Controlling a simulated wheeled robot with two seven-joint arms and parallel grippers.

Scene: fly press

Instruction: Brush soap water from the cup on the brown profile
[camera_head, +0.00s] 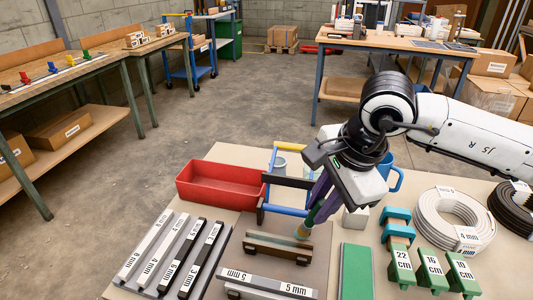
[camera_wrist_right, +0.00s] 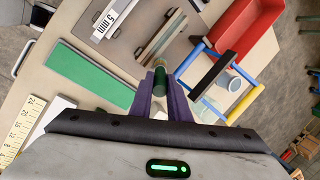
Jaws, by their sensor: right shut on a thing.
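My right gripper (camera_head: 318,203) is shut on a brush with a green handle (camera_head: 313,213), which also shows between the purple fingers in the right wrist view (camera_wrist_right: 159,78). The profile lies on a grey-brown plate and shows in the right wrist view (camera_wrist_right: 163,36). A small grey cup (camera_head: 279,166) stands behind, partly hidden by a frame of coloured bars; it shows in the right wrist view (camera_wrist_right: 235,84). My left gripper is out of view.
A red bin (camera_head: 220,186) stands behind left, beside the blue, black and yellow bar frame (camera_head: 286,210). Labelled bars (camera_head: 182,255) lie left, a 5 mm bar (camera_head: 270,284) in front. A green strip (camera_head: 357,272), blue mug (camera_head: 391,176), green blocks and white coil (camera_head: 450,215) are right.

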